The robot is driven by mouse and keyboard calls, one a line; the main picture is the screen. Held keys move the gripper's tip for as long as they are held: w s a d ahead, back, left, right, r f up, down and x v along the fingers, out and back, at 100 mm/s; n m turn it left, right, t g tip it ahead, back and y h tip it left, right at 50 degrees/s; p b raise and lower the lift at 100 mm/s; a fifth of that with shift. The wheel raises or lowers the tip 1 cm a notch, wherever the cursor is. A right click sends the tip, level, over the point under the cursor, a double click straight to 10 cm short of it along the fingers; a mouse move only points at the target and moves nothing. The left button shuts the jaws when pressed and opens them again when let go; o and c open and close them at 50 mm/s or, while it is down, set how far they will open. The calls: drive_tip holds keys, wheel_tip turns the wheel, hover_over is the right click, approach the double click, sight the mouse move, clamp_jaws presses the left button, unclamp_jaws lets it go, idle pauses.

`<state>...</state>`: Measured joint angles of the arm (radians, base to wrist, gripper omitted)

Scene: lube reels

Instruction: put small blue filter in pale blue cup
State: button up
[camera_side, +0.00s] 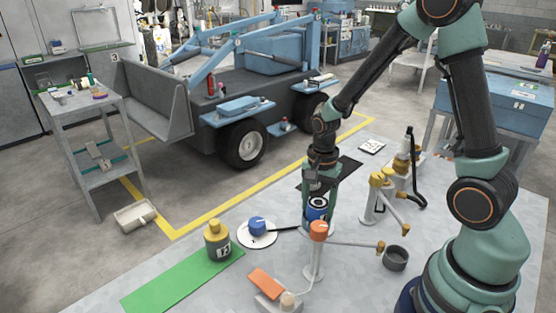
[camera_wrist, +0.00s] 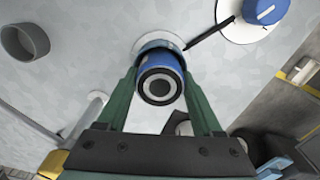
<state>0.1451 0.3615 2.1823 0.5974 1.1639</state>
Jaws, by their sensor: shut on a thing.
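The small blue filter (camera_side: 317,209), a dark blue cylinder with a white ring and black centre on its end, is between the fingers of my gripper (camera_side: 317,200). In the wrist view the filter (camera_wrist: 160,82) faces the camera, with the green fingers of my gripper (camera_wrist: 162,92) closed on its two sides. A pale blue rim (camera_wrist: 155,44), seemingly of the pale blue cup, shows just beyond the filter on a white disc. The filter hides most of it. I cannot tell whether the filter is inside the cup or just above it.
A blue knob (camera_side: 257,226) sits on a white dial to the left, with a dark pointer reaching towards my gripper. An orange-topped post (camera_side: 318,232) stands close in front. A grey cup (camera_side: 395,258) and a yellow-capped stand (camera_side: 376,180) are to the right.

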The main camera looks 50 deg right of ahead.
drive_tip(key=shift+f, duration=0.15)
drive_tip(key=o, duration=1.5)
wheel_tip(320, 180, up, 11)
wheel_tip(320, 180, up, 7)
drive_tip(key=n+t, duration=0.3)
drive_tip(key=n, duration=0.4)
hover_over(318, 201)
drive_tip(key=s+a, duration=0.3)
drive_tip(key=s+r+n+t, duration=0.1)
drive_tip(key=n, duration=0.1)
drive_tip(key=a+n, duration=0.1)
drive_tip(key=n, duration=0.2)
drive_tip(key=s+a+r+n+t, duration=0.1)
drive_tip(key=n, duration=0.2)
drive_tip(key=shift+s+r+t, duration=0.3)
drive_tip(key=shift+r, duration=0.05)
